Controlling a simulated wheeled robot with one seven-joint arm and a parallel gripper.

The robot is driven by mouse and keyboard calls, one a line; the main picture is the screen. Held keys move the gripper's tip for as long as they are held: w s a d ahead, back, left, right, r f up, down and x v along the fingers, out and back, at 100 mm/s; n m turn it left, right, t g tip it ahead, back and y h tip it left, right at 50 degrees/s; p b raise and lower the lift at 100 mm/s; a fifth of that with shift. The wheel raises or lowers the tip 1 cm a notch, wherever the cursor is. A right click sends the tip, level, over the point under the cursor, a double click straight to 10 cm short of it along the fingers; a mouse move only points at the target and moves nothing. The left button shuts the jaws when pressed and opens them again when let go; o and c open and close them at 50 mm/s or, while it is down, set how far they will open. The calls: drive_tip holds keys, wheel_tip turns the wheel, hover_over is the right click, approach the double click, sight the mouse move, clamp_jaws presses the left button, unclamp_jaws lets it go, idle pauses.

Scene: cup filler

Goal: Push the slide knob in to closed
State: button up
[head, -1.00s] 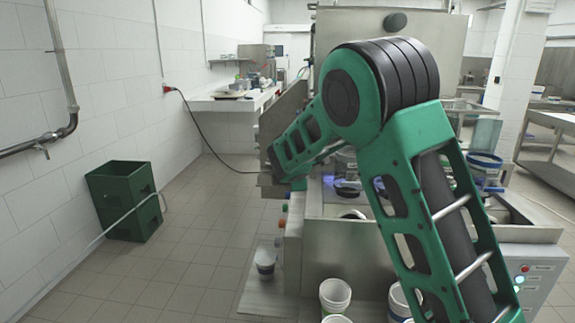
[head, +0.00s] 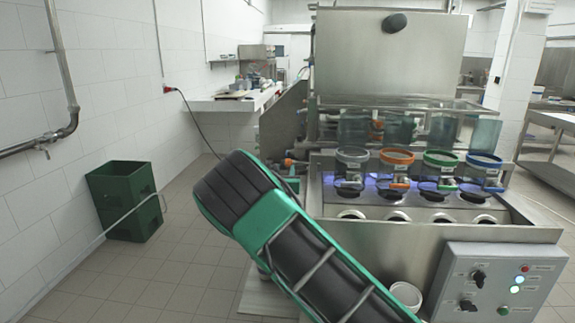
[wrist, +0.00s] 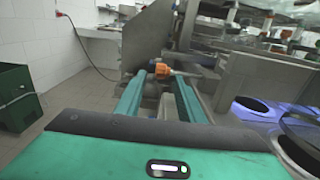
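The slide knob looks to be the orange knob (wrist: 163,70) on a short grey rod that runs right to the machine's side in the wrist view. It also shows small at the machine's left side in the head view (head: 288,162). My gripper (wrist: 160,76) has two green fingers, parallel with a gap between them. The orange knob appears between or just beyond the fingertips; I cannot tell if they touch it.
The steel filler (head: 390,25) stands right of my gripper, with coloured-rim cups (head: 397,156) over round openings. A control panel (head: 497,282) is at its front right. A green crate (head: 125,200) stands by the left wall. Floor between them is clear.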

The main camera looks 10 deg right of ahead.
sight(287, 163)
drive_tip(key=x, duration=0.9)
drive_tip(key=shift+w+d+f, duration=0.1)
drive_tip(key=shift+d, duration=0.05)
